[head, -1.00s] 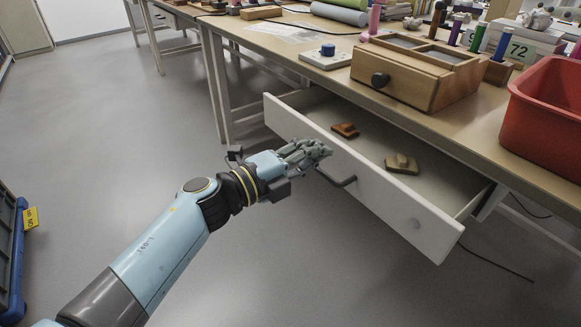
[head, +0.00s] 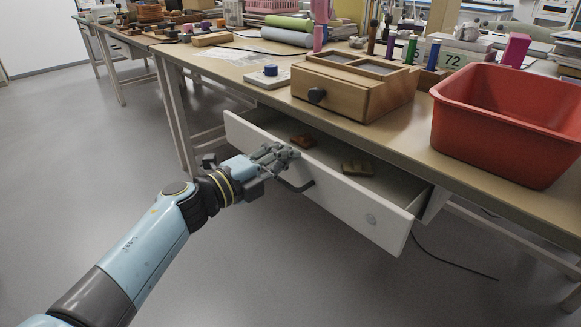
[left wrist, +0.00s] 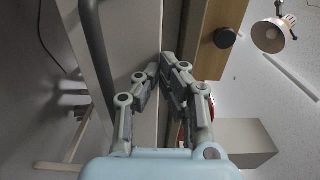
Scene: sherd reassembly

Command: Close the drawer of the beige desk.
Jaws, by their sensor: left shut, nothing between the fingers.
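The beige desk (head: 408,143) runs across the head view, with its white drawer (head: 338,200) pulled partly out below the top. Two sherds lie inside the drawer, a reddish-brown one (head: 303,140) and a tan one (head: 357,169). A dark bar handle (head: 294,186) is on the drawer front and also shows in the left wrist view (left wrist: 95,45). My left gripper (head: 288,152) is shut and empty at the top edge of the drawer front, just above the handle. Whether it touches the front I cannot tell. My right gripper is not in view.
Grey floor in front of the drawer is clear. A dark cable (head: 455,262) lies on the floor at right.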

